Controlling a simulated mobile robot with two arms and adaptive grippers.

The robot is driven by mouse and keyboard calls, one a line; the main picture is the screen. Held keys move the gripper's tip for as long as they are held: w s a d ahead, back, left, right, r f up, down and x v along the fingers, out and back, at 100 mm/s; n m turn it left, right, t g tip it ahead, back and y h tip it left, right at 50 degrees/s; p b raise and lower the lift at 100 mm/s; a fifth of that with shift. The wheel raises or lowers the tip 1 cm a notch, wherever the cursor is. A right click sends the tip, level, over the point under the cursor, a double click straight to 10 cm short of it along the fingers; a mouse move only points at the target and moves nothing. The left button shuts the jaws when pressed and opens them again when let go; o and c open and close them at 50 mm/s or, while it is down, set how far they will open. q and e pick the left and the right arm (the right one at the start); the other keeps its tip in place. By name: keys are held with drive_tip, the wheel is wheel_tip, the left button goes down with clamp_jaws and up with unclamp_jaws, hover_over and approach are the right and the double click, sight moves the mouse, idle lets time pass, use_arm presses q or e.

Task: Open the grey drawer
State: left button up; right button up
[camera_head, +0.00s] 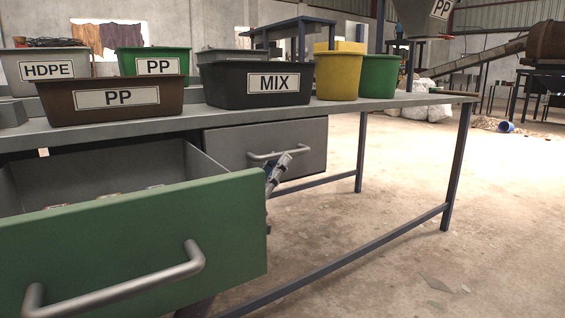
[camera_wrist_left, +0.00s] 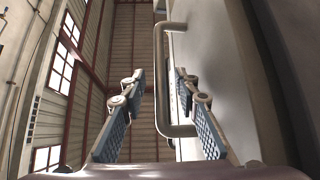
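The grey drawer (camera_head: 310,138) sits under the tabletop, its front looking flush with the table edge, so it appears shut. Its bar handle (camera_head: 252,156) shows in the head view, and in the left wrist view the handle (camera_wrist_left: 158,112) stands out from the grey front (camera_wrist_left: 215,60). My right gripper is not in view.
A green drawer (camera_head: 130,225) stands pulled out at the near left, close to my left arm. Several bins, including a black MIX bin (camera_head: 235,92) and a yellow bin (camera_head: 338,75), stand on the table (camera_head: 420,100). The floor at the right is open.

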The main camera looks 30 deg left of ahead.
use_arm(q)
drive_tip(key=shift+b+x, duration=0.4)
drive_tip(key=shift+x, duration=1.05)
clamp_jaws()
